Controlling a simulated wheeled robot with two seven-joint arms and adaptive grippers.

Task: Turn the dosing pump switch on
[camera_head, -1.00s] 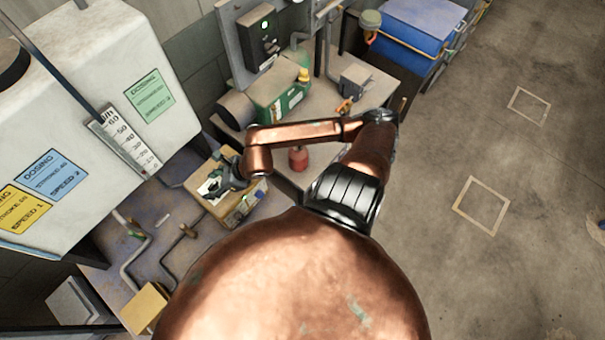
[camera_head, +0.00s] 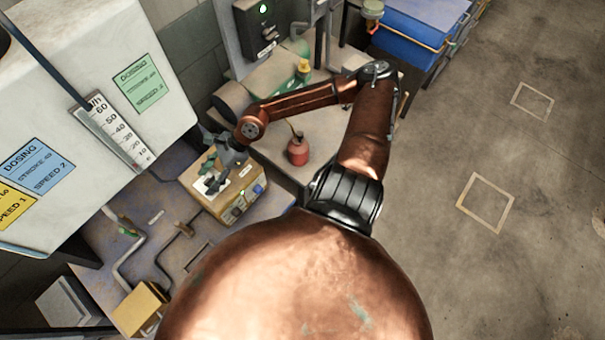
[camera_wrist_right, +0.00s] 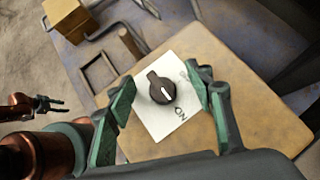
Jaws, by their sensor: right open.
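The dosing pump (camera_head: 212,207) is a tan box on the bench, with coloured parts on its front side. In the right wrist view its top (camera_wrist_right: 235,125) carries a white plate (camera_wrist_right: 150,112) marked ON, with a black rotary switch (camera_wrist_right: 161,88) bearing a white pointer line. The line points toward the lower right, near but not clearly at ON. My right gripper (camera_head: 215,172) is above the pump. Its green-padded fingers (camera_wrist_right: 160,105) are open on either side of the switch, apart from it. My left gripper (camera_wrist_right: 45,105) shows small at the wrist view's left edge.
A white tank (camera_head: 95,120) with labels stands left of the pump. A red oil can (camera_head: 298,150) is right of it. Pipes (camera_head: 125,262) and a yellow block (camera_head: 140,305) lie nearer on the bench. Open floor (camera_head: 480,260) is at the right.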

